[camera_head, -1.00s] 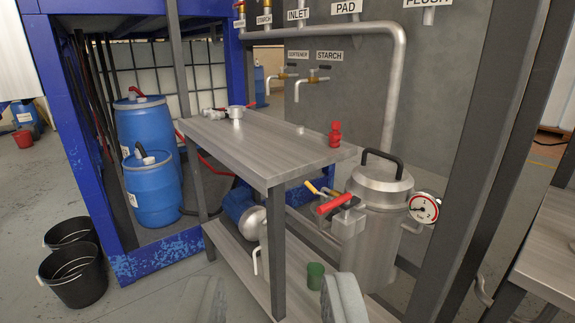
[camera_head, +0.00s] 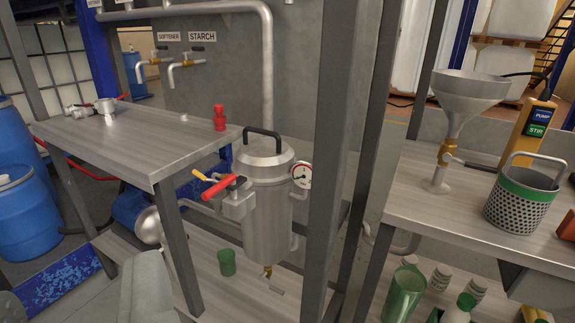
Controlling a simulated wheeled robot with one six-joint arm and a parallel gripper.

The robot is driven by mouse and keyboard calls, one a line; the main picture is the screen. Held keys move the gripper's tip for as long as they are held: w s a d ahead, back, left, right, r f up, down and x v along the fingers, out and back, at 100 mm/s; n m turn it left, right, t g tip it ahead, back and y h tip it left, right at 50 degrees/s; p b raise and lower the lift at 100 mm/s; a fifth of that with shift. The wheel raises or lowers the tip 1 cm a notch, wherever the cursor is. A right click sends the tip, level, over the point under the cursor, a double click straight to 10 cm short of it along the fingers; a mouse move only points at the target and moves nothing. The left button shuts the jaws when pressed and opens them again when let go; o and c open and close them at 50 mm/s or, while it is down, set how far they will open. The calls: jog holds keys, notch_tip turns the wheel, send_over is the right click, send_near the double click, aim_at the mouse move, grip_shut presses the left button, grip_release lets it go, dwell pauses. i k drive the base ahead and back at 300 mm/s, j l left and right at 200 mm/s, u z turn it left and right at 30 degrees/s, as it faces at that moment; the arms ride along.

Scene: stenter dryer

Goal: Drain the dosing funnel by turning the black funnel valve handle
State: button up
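The dosing funnel (camera_head: 470,95) is a grey metal cone, standing upright on the right-hand metal bench. A brass valve (camera_head: 447,153) sits on its stem, with a small lever (camera_head: 462,163) pointing right. The lever looks greyish at this size, and I cannot make out a clear black grip. Part of the stem ends in a flange on the bench top. My gripper (camera_head: 80,296) shows at the lower left edge, its pale grey fingers wide apart with nothing between them. It is far left of the funnel and not touching anything I can see.
A grey upright post (camera_head: 335,150) stands between my gripper and the funnel. A steel vessel (camera_head: 266,205) with a red-handled valve (camera_head: 220,187) stands left of it. A perforated basket (camera_head: 522,200) and a yellow pendant (camera_head: 527,130) are right of the funnel. Bottles stand below the bench.

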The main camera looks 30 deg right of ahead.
aim_at(447, 157)
jog(key=z, duration=1.55)
